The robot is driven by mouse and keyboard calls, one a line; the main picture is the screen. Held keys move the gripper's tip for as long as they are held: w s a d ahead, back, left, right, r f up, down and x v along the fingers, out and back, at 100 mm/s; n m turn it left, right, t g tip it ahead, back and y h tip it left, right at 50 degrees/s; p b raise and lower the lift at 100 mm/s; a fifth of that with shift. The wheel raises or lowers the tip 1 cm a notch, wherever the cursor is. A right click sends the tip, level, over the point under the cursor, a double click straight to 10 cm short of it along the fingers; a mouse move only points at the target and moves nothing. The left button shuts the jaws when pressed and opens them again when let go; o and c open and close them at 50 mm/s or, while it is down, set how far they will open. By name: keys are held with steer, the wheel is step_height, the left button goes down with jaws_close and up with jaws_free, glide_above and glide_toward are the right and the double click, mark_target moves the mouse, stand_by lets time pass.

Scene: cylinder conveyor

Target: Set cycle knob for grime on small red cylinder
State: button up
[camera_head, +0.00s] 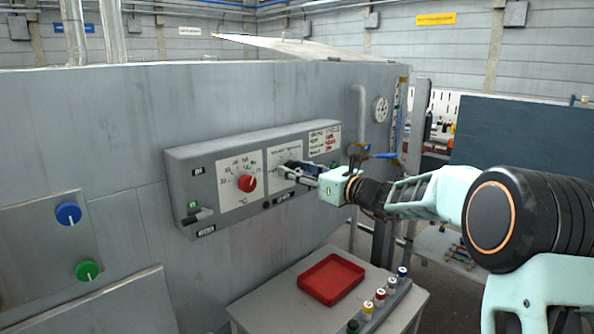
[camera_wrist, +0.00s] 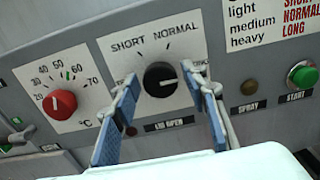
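The black cycle knob (camera_wrist: 160,79) sits on a white dial marked SHORT and NORMAL; a third label at right is mostly hidden by my finger. Its white pointer mark faces right, toward that label. My gripper (camera_wrist: 158,80) is open, with one blue-padded finger on each side of the knob. Small gaps seem to show, so I cannot tell contact. In the head view my gripper (camera_head: 287,171) reaches the panel and covers the knob. A small red-marked cylinder (camera_head: 380,298) stands in the row on the table; its grime cannot be made out.
A red temperature knob (camera_wrist: 60,103) is left of the dial. A green START button (camera_wrist: 303,76) and a brown SPRAY button (camera_wrist: 249,87) are at right. A chart (camera_wrist: 272,22) pairs light, medium, heavy with SHORT, NORMAL, LONG. A red tray (camera_head: 331,278) lies below on the table.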

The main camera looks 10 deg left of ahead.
steer(key=c, duration=0.9)
steer(key=shift+o, duration=0.2)
steer(key=shift+f+n+b, duration=0.15)
steer(key=shift+n+b, duration=0.35)
steer(key=shift+b, duration=0.35)
steer(key=n+b, duration=1)
steer(key=b, duration=0.4)
steer(key=shift+n, duration=0.3)
steer(key=shift+n+b, duration=0.3)
steer(key=o, duration=1.2)
steer(key=shift+c, duration=0.2)
